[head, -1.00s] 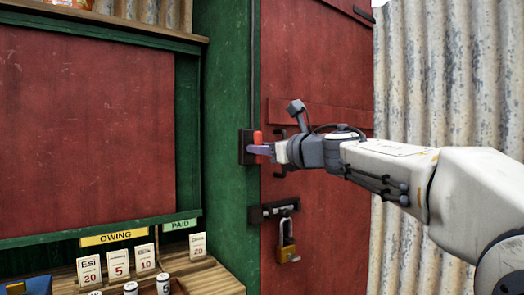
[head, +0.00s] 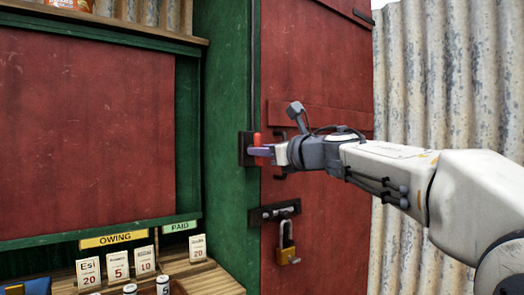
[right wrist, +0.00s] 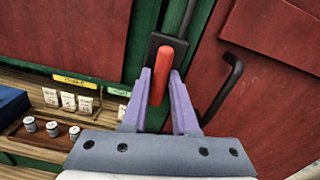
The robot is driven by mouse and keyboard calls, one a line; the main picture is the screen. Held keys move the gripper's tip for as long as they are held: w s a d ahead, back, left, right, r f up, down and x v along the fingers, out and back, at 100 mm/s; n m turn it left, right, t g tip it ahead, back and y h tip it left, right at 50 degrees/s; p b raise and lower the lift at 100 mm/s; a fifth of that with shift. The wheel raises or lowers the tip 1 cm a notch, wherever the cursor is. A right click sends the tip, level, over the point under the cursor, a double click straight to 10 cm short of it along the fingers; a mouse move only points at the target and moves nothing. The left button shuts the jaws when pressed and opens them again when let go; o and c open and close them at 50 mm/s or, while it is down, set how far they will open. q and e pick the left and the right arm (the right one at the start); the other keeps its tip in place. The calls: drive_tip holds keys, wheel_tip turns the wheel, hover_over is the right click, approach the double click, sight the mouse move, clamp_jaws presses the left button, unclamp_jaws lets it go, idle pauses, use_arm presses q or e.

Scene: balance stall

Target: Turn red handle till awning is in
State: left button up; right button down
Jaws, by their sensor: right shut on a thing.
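The red handle (head: 257,139) stands out from a dark plate (head: 245,149) on the green post by the red door. In the right wrist view the red handle (right wrist: 161,75) lies between the two purple fingers of my right gripper (right wrist: 160,98). My right gripper (head: 262,151) is shut on the handle, its fingers partly hiding it in the head view. A dark rod (right wrist: 178,18) runs up from the plate. The awning is not recognisable in these frames. My left gripper is out of view.
The red door (head: 320,75) has a dark pull handle (right wrist: 232,78) close beside my gripper, and a bolt with a brass padlock (head: 287,256) below.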

drive_tip(key=shift+w+f, duration=0.1)
drive_tip(key=shift+f, duration=0.05)
drive_tip(key=c, duration=0.8)
unclamp_jaws()
drive_tip(key=shift+o, duration=0.2)
drive_tip(key=b+v, duration=0.1)
drive_tip(key=v, duration=0.9)
drive_tip(key=shift+s+d, duration=0.2)
